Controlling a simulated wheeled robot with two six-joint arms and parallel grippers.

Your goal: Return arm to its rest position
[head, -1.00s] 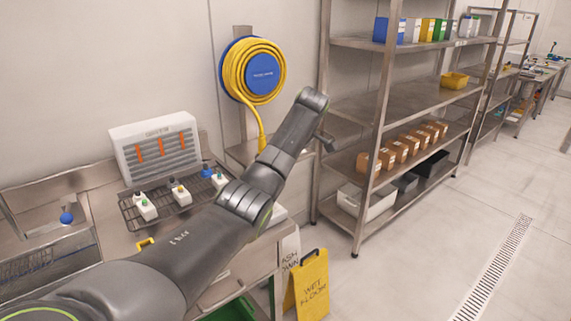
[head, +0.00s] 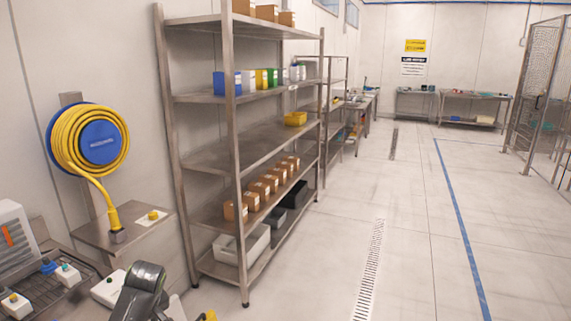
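Part of my arm (head: 143,285), dark grey with rounded joints, shows at the bottom left of the head view. It is low, in front of the steel counter and beside the small white boxes. Its gripper end cannot be made out, and most of the arm is below the picture. My other arm is not in view. No object is seen held.
A steel shelf rack (head: 238,150) with cartons and bins stands right of a yellow hose reel (head: 88,138). White boxes with buttons sit on a wire rack (head: 45,290). Open floor (head: 410,230) with a drain grate (head: 370,270) lies to the right.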

